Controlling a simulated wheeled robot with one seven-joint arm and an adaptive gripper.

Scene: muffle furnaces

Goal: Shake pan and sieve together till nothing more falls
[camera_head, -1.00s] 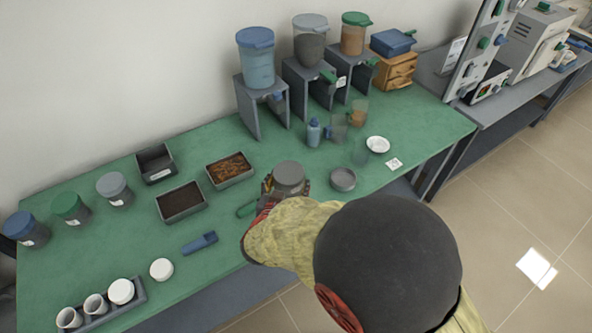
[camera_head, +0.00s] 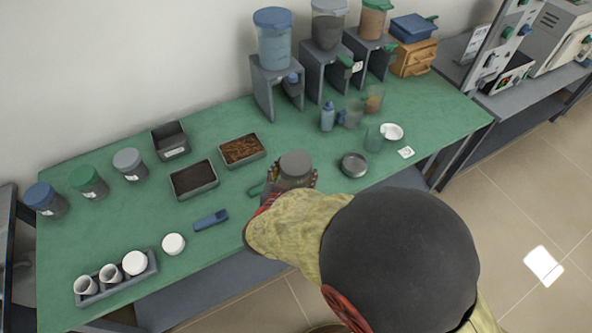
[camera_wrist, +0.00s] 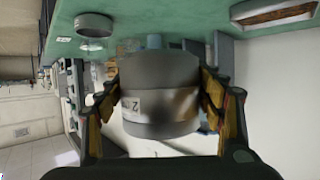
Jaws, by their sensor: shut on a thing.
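My gripper (camera_wrist: 160,92) is shut on a grey round vessel (camera_wrist: 158,68), its fingers on either side of it. The vessel has a white label with a "2" and a darker rim band, and it looks like the sieve. In the head view its flat grey top (camera_head: 295,164) shows above the green table near the front edge, with my arm covering much of the gripper. A shallow grey round pan (camera_head: 354,165) stands apart on the table to the right; it also shows in the wrist view (camera_wrist: 94,24). I cannot tell whether another piece is stacked in my grip.
Two trays of dark (camera_head: 193,179) and brown material (camera_head: 242,150) stand to the left, with a blue scoop (camera_head: 211,220) in front. Hoppers on grey stands (camera_head: 274,85) line the back.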

